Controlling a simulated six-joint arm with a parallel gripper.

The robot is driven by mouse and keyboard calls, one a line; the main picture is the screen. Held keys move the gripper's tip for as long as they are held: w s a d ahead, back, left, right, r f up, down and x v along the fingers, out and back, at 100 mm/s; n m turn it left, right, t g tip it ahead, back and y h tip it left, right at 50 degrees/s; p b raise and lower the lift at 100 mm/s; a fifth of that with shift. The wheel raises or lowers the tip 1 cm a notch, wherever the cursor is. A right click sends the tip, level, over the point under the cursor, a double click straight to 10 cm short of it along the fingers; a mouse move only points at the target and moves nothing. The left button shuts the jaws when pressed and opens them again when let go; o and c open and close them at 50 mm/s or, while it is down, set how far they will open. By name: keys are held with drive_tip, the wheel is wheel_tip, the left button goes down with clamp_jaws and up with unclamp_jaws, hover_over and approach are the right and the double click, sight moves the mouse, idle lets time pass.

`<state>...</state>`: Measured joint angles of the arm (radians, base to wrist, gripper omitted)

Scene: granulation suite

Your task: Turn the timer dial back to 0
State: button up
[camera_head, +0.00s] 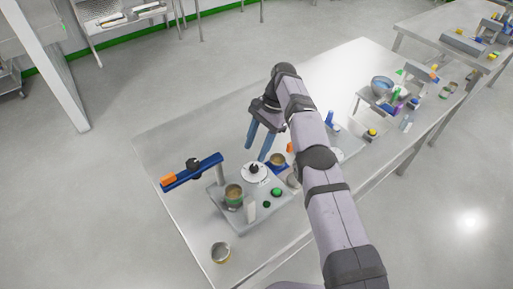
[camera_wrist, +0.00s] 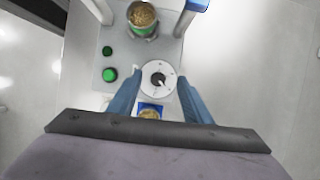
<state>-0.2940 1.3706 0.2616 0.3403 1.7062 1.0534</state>
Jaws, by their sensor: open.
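The timer dial is a white disc with a black centre knob (camera_head: 254,169). It sits on the grey base (camera_head: 230,214) of the machine. In the wrist view the dial (camera_wrist: 158,79) lies just beyond the fingertips, with its dark knob at the centre. The pointer reading is too small to tell. My gripper (camera_head: 257,153) has two blue fingers, open and empty, pointing down above and slightly behind the dial. In the wrist view my gripper (camera_wrist: 157,82) has its fingers apart on either side of the dial's near part. I cannot tell any contact.
Two green buttons (camera_head: 276,192) sit beside the dial. A granule-filled cup (camera_head: 234,195) stands on the base, near a blue arm with an orange end (camera_head: 192,172). Another cup on a blue square (camera_head: 277,160) is close to my fingers. A small bowl (camera_head: 221,253) stands near the table edge.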

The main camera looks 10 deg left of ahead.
drive_tip(key=shift+r+p, duration=0.65)
drive_tip(key=shift+r, duration=0.3)
